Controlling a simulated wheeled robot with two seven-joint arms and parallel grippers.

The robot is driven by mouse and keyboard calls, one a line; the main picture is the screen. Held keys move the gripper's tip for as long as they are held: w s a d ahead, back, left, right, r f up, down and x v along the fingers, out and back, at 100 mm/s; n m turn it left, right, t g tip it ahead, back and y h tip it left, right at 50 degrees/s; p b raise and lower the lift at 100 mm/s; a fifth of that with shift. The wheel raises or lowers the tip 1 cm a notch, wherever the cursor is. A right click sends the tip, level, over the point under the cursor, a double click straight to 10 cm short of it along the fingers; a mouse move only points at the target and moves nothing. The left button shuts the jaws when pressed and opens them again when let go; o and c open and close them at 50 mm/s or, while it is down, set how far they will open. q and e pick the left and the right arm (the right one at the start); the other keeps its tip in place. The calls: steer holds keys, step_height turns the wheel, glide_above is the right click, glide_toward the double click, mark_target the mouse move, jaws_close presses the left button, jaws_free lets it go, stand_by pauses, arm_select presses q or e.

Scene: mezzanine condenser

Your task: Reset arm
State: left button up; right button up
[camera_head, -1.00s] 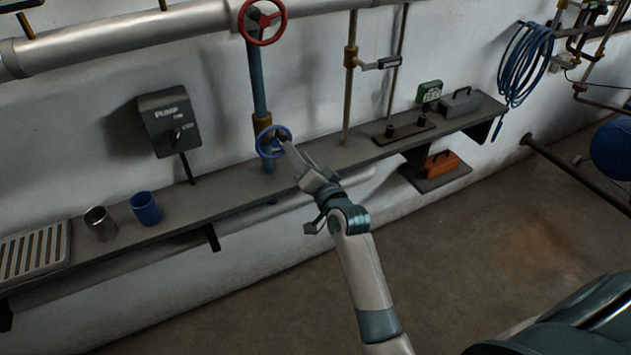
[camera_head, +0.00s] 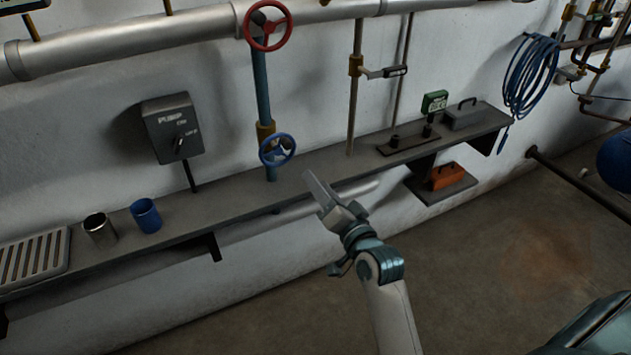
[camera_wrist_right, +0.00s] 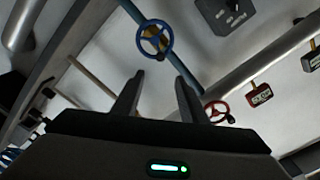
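My right gripper (camera_head: 318,188) is in front of the shelf in the head view, to the right of and below the blue handwheel (camera_head: 277,150). It is apart from the wheel. In the right wrist view its two fingers (camera_wrist_right: 158,98) stand apart with nothing between them. The blue handwheel also shows in that view (camera_wrist_right: 154,40), above the fingers. A red handwheel (camera_head: 267,26) sits higher on the same blue pipe and also shows in the wrist view (camera_wrist_right: 218,112). My left gripper does not show in either view.
A dark shelf (camera_head: 330,163) runs along the wall. On it stand a metal cup (camera_head: 100,230), a blue cup (camera_head: 146,216) and a slotted tray (camera_head: 66,250). A pump switch box (camera_head: 172,127) hangs above. An orange toolbox (camera_head: 445,176) sits on a lower shelf at right. Floor space lies in front.

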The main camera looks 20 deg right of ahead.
steer(key=s+a+f+n+g, duration=0.1)
steer(key=s+f+g, duration=0.1)
steer(key=f, duration=1)
steer(key=s+a+f+n+g+b, duration=0.1)
steer(key=a+f+n+g, duration=0.1)
steer(key=f, duration=1)
steer(key=s+a+f+n+g, duration=0.1)
steer(key=s+f+g, duration=0.1)
steer(key=f, duration=1)
steer(key=s+a+f+n+g, duration=0.1)
steer(key=s+f+g, duration=0.1)
steer(key=s+f, duration=0.3)
steer(key=s+f+n+g, duration=0.1)
steer(key=s+f, duration=0.2)
steer(key=f, duration=0.5)
steer(key=s+f+n+g, duration=0.3)
steer(key=s+f+g, duration=0.1)
steer(key=s+f, duration=1.4)
steer(key=s+d+f+n+g, duration=0.1)
steer(key=s+d+f+g, duration=0.1)
steer(key=s, duration=0.9)
steer(key=s+d+f+n+g+b, duration=0.1)
steer(key=s+d+f+n+g, duration=0.1)
steer(key=s, duration=1)
steer(key=shift+s+f+h, duration=0.15)
steer(key=shift+f+h, duration=0.15)
steer(key=shift+f, duration=0.3)
